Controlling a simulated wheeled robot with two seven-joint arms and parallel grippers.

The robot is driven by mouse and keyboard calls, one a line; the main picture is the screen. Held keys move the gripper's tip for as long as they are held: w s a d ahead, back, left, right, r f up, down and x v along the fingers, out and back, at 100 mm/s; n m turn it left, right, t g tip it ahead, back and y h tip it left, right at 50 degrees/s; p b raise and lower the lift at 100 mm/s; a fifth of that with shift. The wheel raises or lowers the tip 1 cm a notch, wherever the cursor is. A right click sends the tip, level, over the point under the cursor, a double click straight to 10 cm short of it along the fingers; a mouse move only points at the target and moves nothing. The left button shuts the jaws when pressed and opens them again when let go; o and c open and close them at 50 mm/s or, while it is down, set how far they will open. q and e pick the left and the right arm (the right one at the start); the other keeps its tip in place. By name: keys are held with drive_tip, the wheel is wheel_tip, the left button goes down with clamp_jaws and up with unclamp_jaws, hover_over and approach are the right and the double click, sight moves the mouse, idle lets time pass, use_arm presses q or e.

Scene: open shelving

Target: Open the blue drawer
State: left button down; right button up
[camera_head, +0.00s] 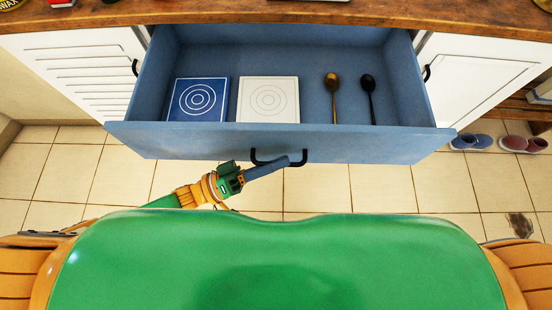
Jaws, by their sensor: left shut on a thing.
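The blue drawer (340,143) stands pulled out of the wooden-topped cabinet, and its inside is visible from above. Its black handle (301,157) is on the middle of the front panel. My left gripper (283,163) is at this handle, shut on it, with its fingers across the bar. The gripper partly covers the handle. My right gripper is not in view.
In the drawer lie a blue square box (198,100), a white square box (268,99), a gold spoon (332,95) and a black spoon (368,95). White cabinet doors (85,62) flank it. Slippers (472,141) lie on the tiled floor at right.

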use_arm(q)
drive_tip(key=c, duration=0.9)
unclamp_jaws()
drive_tip(key=shift+a, duration=0.1)
drive_tip(key=b+v, duration=0.1)
drive_tip(key=v, duration=0.6)
drive_tip(key=shift+b, duration=0.3)
